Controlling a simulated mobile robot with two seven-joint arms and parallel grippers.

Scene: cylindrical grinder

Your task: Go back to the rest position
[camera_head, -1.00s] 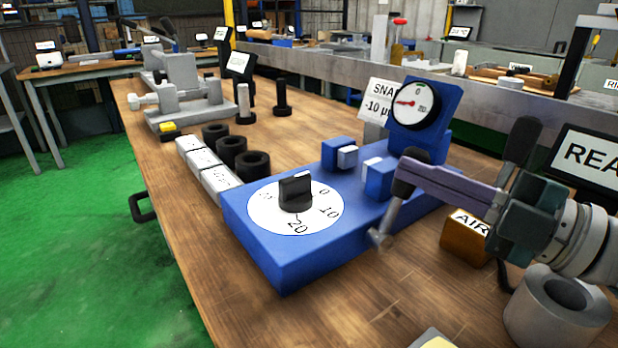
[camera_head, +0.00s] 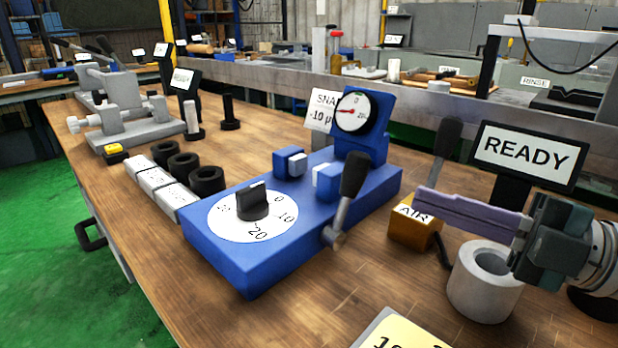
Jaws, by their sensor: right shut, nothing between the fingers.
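My right gripper (camera_head: 422,200) comes in from the right edge. Its purple fingers are shut with nothing between them and point left above the table. The fingertips are apart from the black-knobbed lever (camera_head: 352,178) on the front side of the blue gauge fixture (camera_head: 245,270), to the right of it in the picture. The fixture carries a round dial gauge (camera_head: 353,112) and a white disc with a black knob (camera_head: 253,202). My left gripper is not in view.
Near the right gripper are an orange AIR box (camera_head: 412,236), a grey hollow cylinder (camera_head: 482,290), a black lever (camera_head: 446,145) and a READY screen (camera_head: 527,152). Black rings (camera_head: 184,166) and white blocks (camera_head: 160,188) lie left of the fixture.

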